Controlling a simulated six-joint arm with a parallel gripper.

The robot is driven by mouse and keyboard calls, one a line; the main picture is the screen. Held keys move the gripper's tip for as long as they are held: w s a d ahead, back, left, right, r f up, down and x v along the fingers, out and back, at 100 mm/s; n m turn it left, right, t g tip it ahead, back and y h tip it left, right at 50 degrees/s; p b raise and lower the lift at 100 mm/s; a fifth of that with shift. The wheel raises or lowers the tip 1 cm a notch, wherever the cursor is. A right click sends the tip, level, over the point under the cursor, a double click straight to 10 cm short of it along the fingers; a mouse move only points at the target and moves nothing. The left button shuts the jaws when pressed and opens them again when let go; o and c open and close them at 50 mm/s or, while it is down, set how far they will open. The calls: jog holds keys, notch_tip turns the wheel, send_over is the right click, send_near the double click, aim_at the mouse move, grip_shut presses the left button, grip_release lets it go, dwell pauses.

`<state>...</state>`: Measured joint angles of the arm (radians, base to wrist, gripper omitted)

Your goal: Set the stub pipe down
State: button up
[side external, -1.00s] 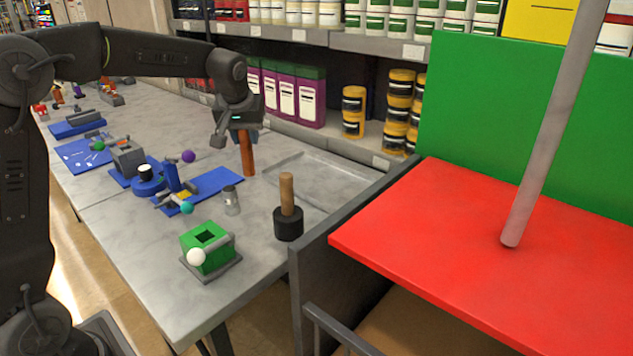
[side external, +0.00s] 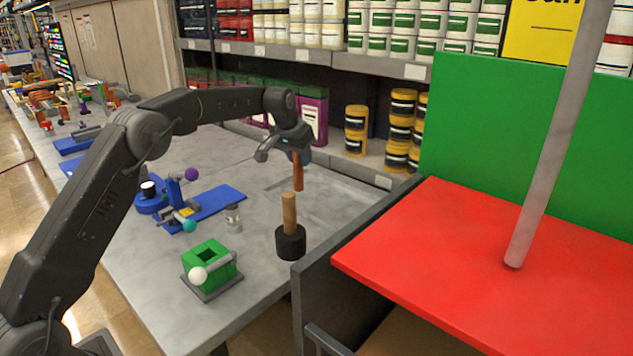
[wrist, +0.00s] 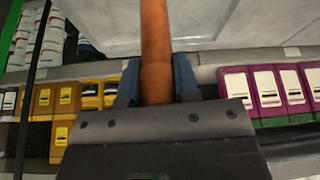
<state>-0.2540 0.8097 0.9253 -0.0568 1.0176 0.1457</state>
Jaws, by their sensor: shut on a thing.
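The stub pipe is an orange-brown rod (side external: 298,174) held upright, or nearly so, in my gripper (side external: 297,153). In the wrist view the pipe (wrist: 155,32) runs up between the two blue-grey fingers of my gripper (wrist: 157,78), which press on its sides. In the side view its lower end shows just above and behind the top of a mallet's wooden handle. The pipe seems to hang above the grey bench (side external: 255,192); the exact gap beneath it cannot be told.
The mallet (side external: 290,242) stands head-down near the bench's right edge. A green block (side external: 208,262) with a white ball, a small grey jar (side external: 233,217) and blue fixtures (side external: 213,202) lie left. Shelves with containers line the back.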

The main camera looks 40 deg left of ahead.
jog(key=w+d+f, duration=0.2)
jog(key=d+f, duration=0.1)
jog(key=f, duration=0.3)
jog(key=shift+w+d+f, duration=0.2)
jog(key=shift+w+f, duration=0.1)
jog(key=o, duration=1)
jog(key=shift+f, duration=0.15)
jog(key=v, duration=1.2)
jog(key=shift+s, duration=0.1)
